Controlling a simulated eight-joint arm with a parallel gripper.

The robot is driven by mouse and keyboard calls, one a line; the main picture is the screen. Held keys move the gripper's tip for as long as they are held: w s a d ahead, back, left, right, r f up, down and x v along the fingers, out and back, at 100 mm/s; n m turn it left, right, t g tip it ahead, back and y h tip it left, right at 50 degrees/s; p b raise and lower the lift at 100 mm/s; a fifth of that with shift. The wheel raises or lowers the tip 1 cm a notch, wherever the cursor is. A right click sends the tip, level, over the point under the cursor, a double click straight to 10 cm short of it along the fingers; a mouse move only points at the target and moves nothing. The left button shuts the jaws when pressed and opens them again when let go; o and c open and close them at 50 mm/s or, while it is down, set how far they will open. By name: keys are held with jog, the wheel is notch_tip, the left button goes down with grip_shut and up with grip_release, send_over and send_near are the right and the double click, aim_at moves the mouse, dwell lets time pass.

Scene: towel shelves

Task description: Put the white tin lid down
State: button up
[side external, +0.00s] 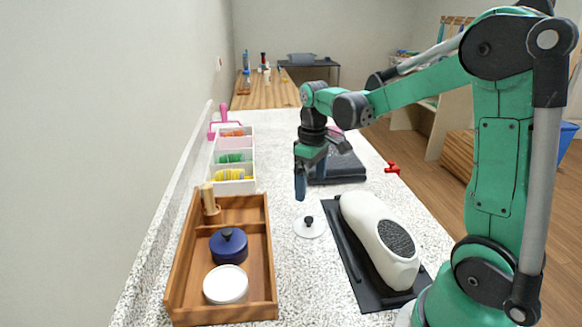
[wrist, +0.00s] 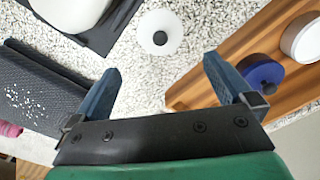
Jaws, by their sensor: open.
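The white tin lid (side external: 309,228), a flat white disc with a black knob, lies on the speckled counter between the wooden tray and the black mat. It also shows in the wrist view (wrist: 147,42), ahead of the fingers and apart from them. My gripper (side external: 309,182) is open and empty above the counter, a little behind the lid. Its two blue fingers stand wide apart in the wrist view (wrist: 160,80), with bare counter between them.
The wooden tray (side external: 268,262) at left holds a white tin (side external: 226,285), a blue lidded pot (side external: 228,245) and a wooden piece (side external: 209,200). A white bulky object (side external: 375,235) lies on the black mat (side external: 348,262). A dark folded towel (side external: 340,170) lies behind my gripper.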

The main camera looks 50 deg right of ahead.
jog(key=s+a+r+t, duration=0.2)
jog(key=a+t, duration=0.1)
jog(key=a, duration=0.2)
jog(key=s+a+r+m+t, duration=0.1)
jog(key=s+a+r+t, duration=0.1)
jog(key=a, duration=0.4)
jog(key=shift+t, duration=0.7)
jog(key=shift+s+a+f, duration=0.1)
jog(key=shift+s+a, duration=0.15)
jog(key=shift+a, duration=0.1)
jog(key=shift+c, duration=0.5)
jog(key=shift+a+t, duration=0.2)
jog(key=shift+t, duration=0.2)
jog(key=c, duration=0.5)
jog(key=shift+o, duration=0.2)
